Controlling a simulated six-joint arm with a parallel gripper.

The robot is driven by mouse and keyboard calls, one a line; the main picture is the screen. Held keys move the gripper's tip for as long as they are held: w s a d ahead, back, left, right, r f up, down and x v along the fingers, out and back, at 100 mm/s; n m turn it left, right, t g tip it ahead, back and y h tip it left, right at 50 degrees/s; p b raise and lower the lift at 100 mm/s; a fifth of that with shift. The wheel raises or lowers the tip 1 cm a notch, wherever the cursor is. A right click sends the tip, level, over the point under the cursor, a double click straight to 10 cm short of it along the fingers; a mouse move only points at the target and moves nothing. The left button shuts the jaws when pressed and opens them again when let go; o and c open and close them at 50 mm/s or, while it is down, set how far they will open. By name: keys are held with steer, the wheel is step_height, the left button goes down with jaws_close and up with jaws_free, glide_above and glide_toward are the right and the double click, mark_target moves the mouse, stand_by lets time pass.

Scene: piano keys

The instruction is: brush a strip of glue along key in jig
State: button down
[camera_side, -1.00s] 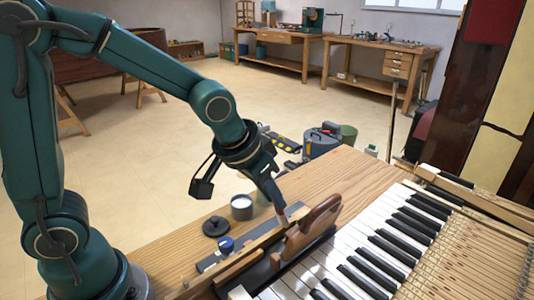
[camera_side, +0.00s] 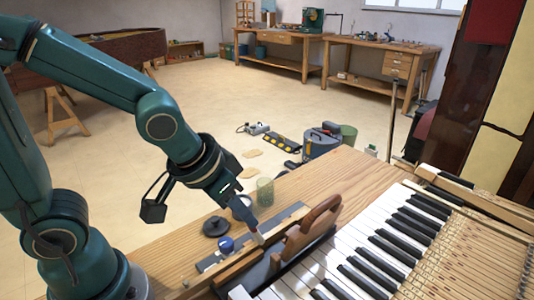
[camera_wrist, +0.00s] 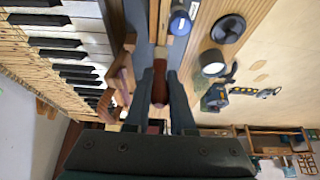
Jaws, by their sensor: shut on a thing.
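My gripper (camera_side: 244,210) is shut on a slim brush. The brush's reddish-brown handle (camera_wrist: 160,84) shows between my fingers in the wrist view. Its pale tip (camera_side: 259,239) points down at the long wooden key (camera_side: 238,264) in the jig, at or just above its upper edge; I cannot tell if it touches. The grey jig plate (camera_side: 207,264) lies beside the key. The glue pot (camera_wrist: 213,63) with white contents stands right of my fingers in the wrist view; my gripper partly hides it in the side view. No glue strip is clearly visible.
A black lid (camera_side: 215,226) and a blue-capped jar (camera_side: 226,244) lie left of the key. A clear glass (camera_side: 265,191) stands behind. A brown wooden tool (camera_side: 312,224) stands close on the right, before the piano keys (camera_side: 350,245). Bare bench lies at the back.

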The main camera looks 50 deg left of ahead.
steer(key=shift+s, duration=0.25)
steer(key=shift+w, duration=7.15)
steer(key=shift+r, duration=0.15)
steer(key=shift+r, duration=2.9)
step_height(320, 180, up, 3)
step_height(320, 180, down, 7)
